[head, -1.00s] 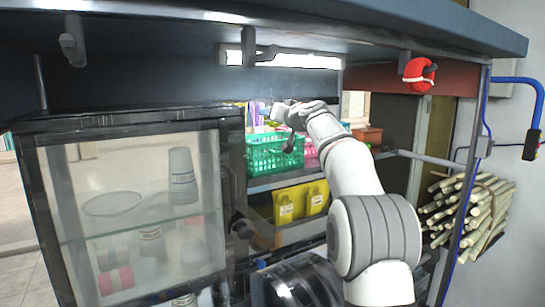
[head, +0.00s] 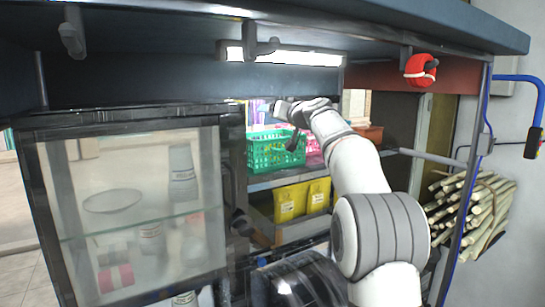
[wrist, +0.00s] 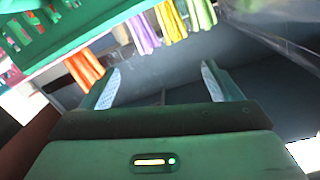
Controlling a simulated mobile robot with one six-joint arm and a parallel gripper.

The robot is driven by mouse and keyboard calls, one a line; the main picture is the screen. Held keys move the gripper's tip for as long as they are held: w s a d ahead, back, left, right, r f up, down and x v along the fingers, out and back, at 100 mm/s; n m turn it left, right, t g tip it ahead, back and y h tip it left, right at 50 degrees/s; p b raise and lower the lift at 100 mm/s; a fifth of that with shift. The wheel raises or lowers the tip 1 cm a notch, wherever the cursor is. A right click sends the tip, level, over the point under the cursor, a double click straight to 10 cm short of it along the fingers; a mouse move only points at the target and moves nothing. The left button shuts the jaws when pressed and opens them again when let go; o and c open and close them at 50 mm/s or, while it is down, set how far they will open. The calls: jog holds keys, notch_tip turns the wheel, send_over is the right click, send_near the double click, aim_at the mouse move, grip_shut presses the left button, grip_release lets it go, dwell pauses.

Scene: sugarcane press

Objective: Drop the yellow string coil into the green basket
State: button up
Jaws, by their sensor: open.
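The yellow string coil (wrist: 171,20) hangs in a row of coloured strings at the top of the wrist view, between a purple and a green one. My gripper (wrist: 160,84) is open, with nothing between its fingers, and the yellow string lies beyond the fingertips. The green basket (head: 275,154) stands on the shelf in the head view. My gripper (head: 268,107) is above the basket, near its back left in the picture. The basket's lattice side (wrist: 45,35) fills the upper left of the wrist view. The coil is hard to single out in the head view.
An orange string (wrist: 85,66) hangs near the left finger. A pink basket (head: 313,150) stands beside the green one. Yellow packets (head: 302,200) sit on the lower shelf. A glass cabinet (head: 130,210) is at left, and a light bar (head: 285,56) is overhead.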

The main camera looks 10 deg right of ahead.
jog(key=b+v, duration=0.3)
jog(key=v, duration=0.3)
jog(key=shift+s+d, duration=0.1)
jog(key=shift+s, duration=0.25)
jog(key=s+a+f+g+h+b, duration=0.1)
jog(key=s+f+g, duration=0.5)
jog(key=s+f, duration=1.6)
jog(key=s+a+f+g+h+b, duration=0.1)
jog(key=s+f+g+h+b, duration=0.2)
jog(key=s+f, duration=1.9)
jog(key=s+g+h, duration=0.1)
jog(key=g, duration=0.2)
jog(key=shift+s+a+g+h, duration=0.25)
jog(key=shift+s+g+h, duration=0.05)
jog(key=shift+s+g, duration=0.1)
